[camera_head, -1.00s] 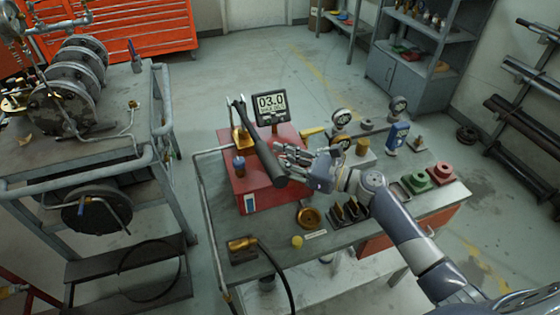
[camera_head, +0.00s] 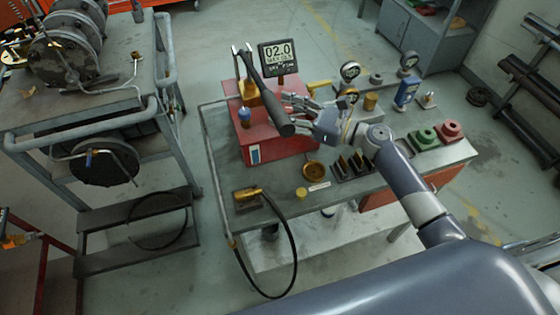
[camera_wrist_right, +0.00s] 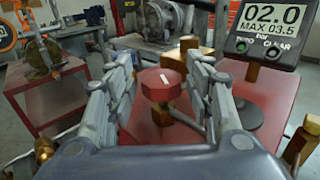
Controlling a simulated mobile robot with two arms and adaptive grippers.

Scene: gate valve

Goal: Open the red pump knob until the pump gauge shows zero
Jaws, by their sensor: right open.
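The pump is a red box (camera_head: 262,143) on the workbench with a long black lever (camera_head: 266,92). Its digital gauge (camera_head: 279,56) reads 02.0, and the same gauge (camera_wrist_right: 267,22) reads 02.0 with MAX 03.5 in the right wrist view. The red knob (camera_wrist_right: 162,84), with a white mark on top, sits on a brass stem in the right wrist view. My right gripper (camera_wrist_right: 157,68) is open, with fingers on either side of the knob; contact is unclear. In the head view my right gripper (camera_head: 300,110) is over the pump, and the knob is hidden. My left gripper is out of view.
On the workbench (camera_head: 300,208) stand round gauges (camera_head: 350,72), a blue device (camera_head: 405,93), and green (camera_head: 424,138) and red (camera_head: 450,130) flanged parts. A black hose (camera_head: 292,245) hangs off the front. A cart with reels (camera_head: 68,55) stands left.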

